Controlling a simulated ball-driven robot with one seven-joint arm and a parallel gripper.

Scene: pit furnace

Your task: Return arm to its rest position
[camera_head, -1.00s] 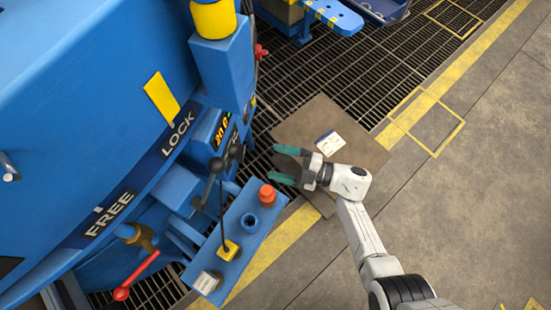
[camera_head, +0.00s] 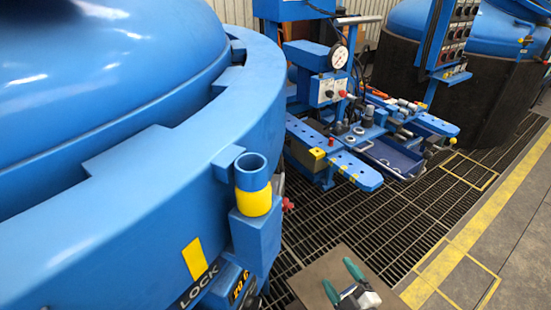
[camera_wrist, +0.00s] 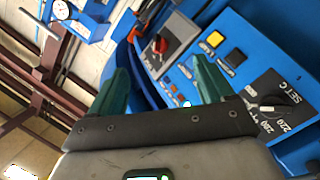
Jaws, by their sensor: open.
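My gripper (camera_head: 342,282) shows at the bottom of the head view, over the brown plate on the floor grating. Its two green fingers are apart with nothing between them. In the wrist view my gripper (camera_wrist: 165,88) is also open and empty. Beyond its fingers is a blue control panel (camera_wrist: 232,62) with a dial marked SET C, buttons and a red-handled switch. The rest of my arm is out of view below the head picture.
The large blue furnace (camera_head: 130,180) fills the left, with a blue and yellow cup-like post (camera_head: 252,185) on its rim. A blue workbench (camera_head: 340,160) with a gauge stands behind. A second vessel (camera_head: 480,90) is at the back right. Floor grating (camera_head: 430,215) is open at right.

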